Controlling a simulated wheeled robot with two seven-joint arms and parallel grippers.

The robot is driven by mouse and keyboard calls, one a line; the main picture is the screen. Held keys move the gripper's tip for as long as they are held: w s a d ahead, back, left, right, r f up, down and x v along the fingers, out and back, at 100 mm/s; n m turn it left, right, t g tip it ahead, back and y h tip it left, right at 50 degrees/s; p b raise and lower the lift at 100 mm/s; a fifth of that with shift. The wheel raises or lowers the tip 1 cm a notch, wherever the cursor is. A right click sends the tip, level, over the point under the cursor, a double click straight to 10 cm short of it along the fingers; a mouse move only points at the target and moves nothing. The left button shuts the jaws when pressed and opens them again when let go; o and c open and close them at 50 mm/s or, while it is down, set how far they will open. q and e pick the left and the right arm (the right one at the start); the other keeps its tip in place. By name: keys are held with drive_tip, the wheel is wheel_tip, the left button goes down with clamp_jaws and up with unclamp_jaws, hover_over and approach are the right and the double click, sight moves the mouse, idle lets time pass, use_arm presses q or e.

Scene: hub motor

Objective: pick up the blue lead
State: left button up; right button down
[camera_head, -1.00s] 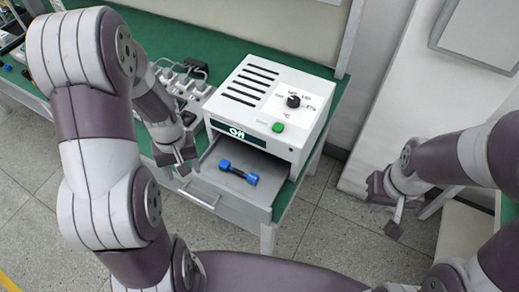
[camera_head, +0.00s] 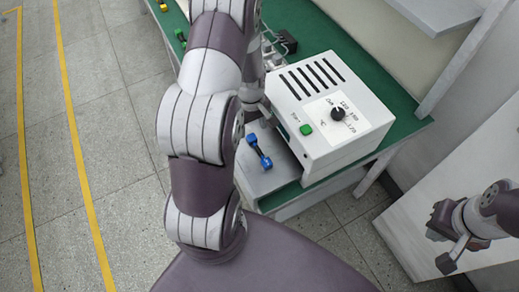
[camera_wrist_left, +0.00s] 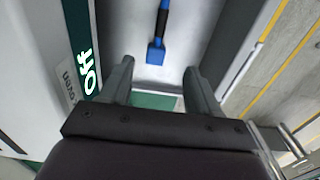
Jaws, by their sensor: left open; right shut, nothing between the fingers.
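The blue lead (camera_head: 259,151), a short bar with blue blocky ends and a darker middle, lies on the grey open drawer (camera_head: 262,181) of a white box-shaped device. In the left wrist view the lead (camera_wrist_left: 157,42) lies lengthwise ahead, its near end just beyond the fingertips and centred between them. My left gripper (camera_wrist_left: 157,72) is open and empty above the drawer. In the head view it is mostly hidden behind my left arm. My right gripper (camera_head: 448,261) is shut and empty, far to the right of the drawer.
The white device (camera_head: 327,112) has a black knob (camera_head: 338,114), a green button (camera_head: 306,129) and vents. Its display (camera_wrist_left: 88,70) reads "Off". It stands on a green-topped table (camera_head: 385,92), with other small parts at the back. Open floor with yellow lines lies to the left.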

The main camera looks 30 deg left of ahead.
sight(254, 140)
use_arm(q)
drive_tip(key=f, duration=0.2)
drive_tip(key=f+p, duration=0.1)
drive_tip(key=f, duration=0.4)
drive_tip(key=shift+w+f+p, duration=0.25)
drive_tip(key=shift+f+p, duration=0.05)
drive_tip(key=shift+f, duration=0.25)
drive_tip(key=shift+c, duration=0.6)
clamp_jaws()
